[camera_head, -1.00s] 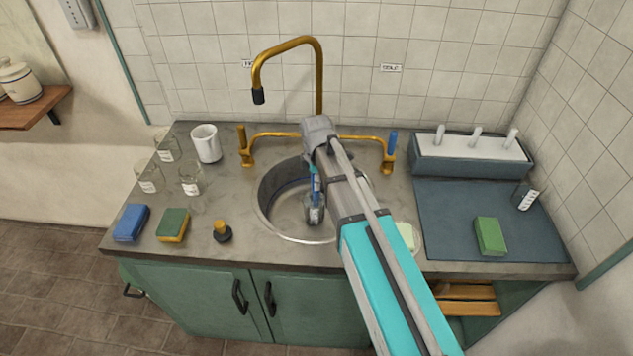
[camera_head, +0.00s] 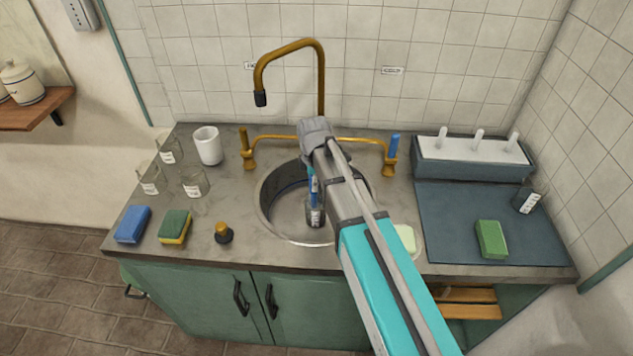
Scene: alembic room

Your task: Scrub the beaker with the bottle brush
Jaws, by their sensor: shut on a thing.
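A small glass beaker (camera_head: 315,216) with a white label stands inside the round sink (camera_head: 268,215), near its middle. The blue handle of the bottle brush (camera_head: 313,190) rises from the beaker's mouth, and its lower end appears to be inside the beaker. My gripper (camera_head: 314,172) points down over the sink, shut on the brush handle. My arm hides most of the gripper's fingers and the right part of the sink. The brush's bristles cannot be made out.
Several glass beakers (camera_head: 194,183) and a white mug (camera_head: 208,146) stand at left. Sponges (camera_head: 132,224) and a brass-topped stopper (camera_head: 223,232) lie at the front. The gold faucet (camera_head: 320,80) rises behind the sink. A mat (camera_head: 450,225) with a green sponge and a lying beaker is at right.

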